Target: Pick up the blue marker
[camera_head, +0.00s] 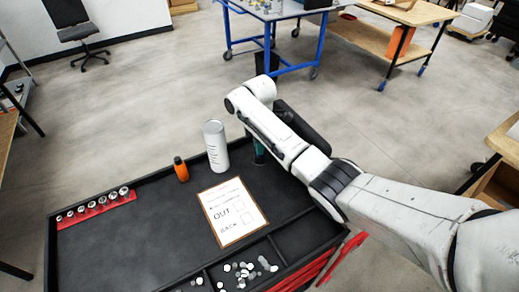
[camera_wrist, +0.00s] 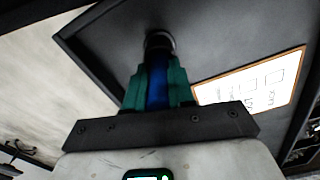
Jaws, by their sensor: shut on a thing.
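The blue marker (camera_wrist: 157,88) shows in the wrist view between the teal fingers of my gripper (camera_wrist: 157,80). The fingers are shut on its sides, and a dark round end sticks out beyond them. In the head view my gripper (camera_head: 259,152) is low at the far right of the black cart top, right of the white cylinder. The marker cannot be made out there. I cannot tell whether its end touches the surface.
On the black cart top (camera_head: 110,240) stand a white cylinder (camera_head: 215,146) and an orange bottle (camera_head: 181,169). A framed OUT/BACK sheet (camera_head: 232,211) lies in front. A red socket rail (camera_head: 96,207) is at left. Small parts (camera_head: 240,272) fill a front compartment.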

